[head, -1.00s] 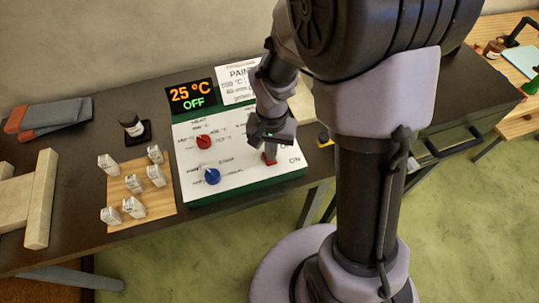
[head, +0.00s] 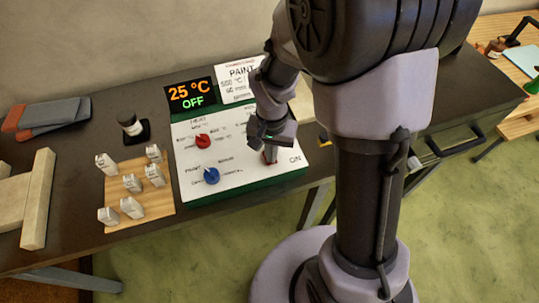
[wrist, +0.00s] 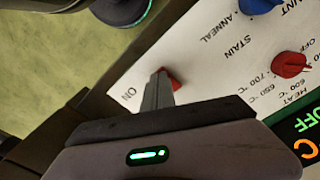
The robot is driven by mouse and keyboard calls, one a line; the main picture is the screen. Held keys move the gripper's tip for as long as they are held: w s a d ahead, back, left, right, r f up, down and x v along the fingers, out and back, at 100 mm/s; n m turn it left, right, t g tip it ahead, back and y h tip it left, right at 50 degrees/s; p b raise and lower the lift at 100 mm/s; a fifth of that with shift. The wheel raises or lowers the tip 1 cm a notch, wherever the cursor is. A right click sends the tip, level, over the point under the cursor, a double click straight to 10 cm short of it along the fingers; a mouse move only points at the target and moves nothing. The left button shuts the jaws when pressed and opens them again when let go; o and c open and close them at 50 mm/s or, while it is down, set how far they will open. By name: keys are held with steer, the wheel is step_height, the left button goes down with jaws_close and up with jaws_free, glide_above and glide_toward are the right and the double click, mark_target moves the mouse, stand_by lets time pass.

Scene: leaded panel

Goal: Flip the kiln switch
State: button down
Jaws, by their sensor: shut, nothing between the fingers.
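The kiln panel (head: 240,182) is a white sloped board with a green base on the bench. Its red switch (head: 269,156) sits at the lower right beside the word ON, partly hidden by my gripper (head: 266,148). In the wrist view the shut, empty fingers (wrist: 160,76) overlap the red switch (wrist: 174,79), which shows at their tip and side. I cannot tell whether they touch it. The display (head: 191,96) reads 25 °C and OFF.
A red knob (head: 202,140) and a blue knob (head: 211,176) are left of the switch. A wooden board (head: 137,205) with several white labelled blocks, a dark bottle (head: 130,124) and wooden bars (head: 38,198) lie further left. A paint card (head: 237,80) stands behind.

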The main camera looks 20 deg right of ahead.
steer(key=shift+f, duration=0.2)
steer(key=shift+r, duration=0.1)
step_height(320, 180, up, 7)
steer(key=p, duration=0.5)
steer(key=s+a+r+t+y+b, duration=0.1)
steer(key=s+a+r+t+b, duration=0.1)
steer(key=s+r, duration=0.4)
steer(key=s+a+r+n+t+y+b, duration=0.1)
steer(key=s+a+r+t+b, duration=0.1)
steer(key=s+r+b, duration=0.3)
steer(key=shift+s+r+n+t+b, duration=0.3)
steer(key=shift+s+r+t, duration=0.2)
steer(key=shift+s+t, duration=0.4)
